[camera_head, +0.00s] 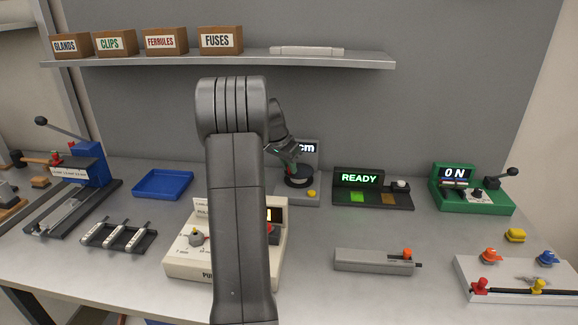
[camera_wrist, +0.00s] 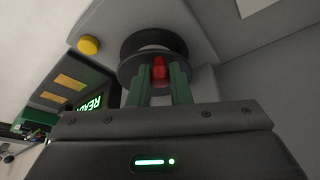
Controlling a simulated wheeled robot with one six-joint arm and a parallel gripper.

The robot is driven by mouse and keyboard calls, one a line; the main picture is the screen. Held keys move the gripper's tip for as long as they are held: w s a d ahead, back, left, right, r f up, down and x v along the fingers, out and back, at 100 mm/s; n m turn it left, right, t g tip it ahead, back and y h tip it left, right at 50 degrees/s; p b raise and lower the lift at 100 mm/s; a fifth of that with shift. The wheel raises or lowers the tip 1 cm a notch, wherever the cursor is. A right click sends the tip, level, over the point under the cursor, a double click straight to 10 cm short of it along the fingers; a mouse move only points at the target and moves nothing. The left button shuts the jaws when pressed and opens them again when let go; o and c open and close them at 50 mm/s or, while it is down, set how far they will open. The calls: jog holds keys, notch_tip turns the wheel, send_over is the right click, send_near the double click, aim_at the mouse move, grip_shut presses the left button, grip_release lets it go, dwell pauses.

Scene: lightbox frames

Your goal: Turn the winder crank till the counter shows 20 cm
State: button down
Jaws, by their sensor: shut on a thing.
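The winder (camera_head: 311,187) is a grey unit at the back middle of the bench, partly hidden behind my arm. Its counter (camera_head: 308,148) shows "cm"; the digits are hidden by my arm. A black round crank disc (camera_head: 299,181) sits on its front. In the wrist view the crank's red knob (camera_wrist: 159,70) stands between the two green fingers of my gripper (camera_wrist: 159,77), which is shut on it. The dark disc (camera_wrist: 130,70) lies just behind the knob. A yellow button (camera_head: 311,194) is beside the disc; it also shows in the wrist view (camera_wrist: 89,45).
A black unit with a READY display (camera_head: 360,179) stands close to the winder's right. A blue tray (camera_head: 163,184) lies to the left, and a green unit (camera_head: 473,198) reading "0N" is farther right. A cream box (camera_head: 185,264) is in front, partly behind my arm.

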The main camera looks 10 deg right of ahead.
jog(key=c, duration=1.3)
grip_release()
jog(key=shift+c, duration=0.2)
jog(key=v, duration=1.4)
jog(key=shift+f, duration=0.1)
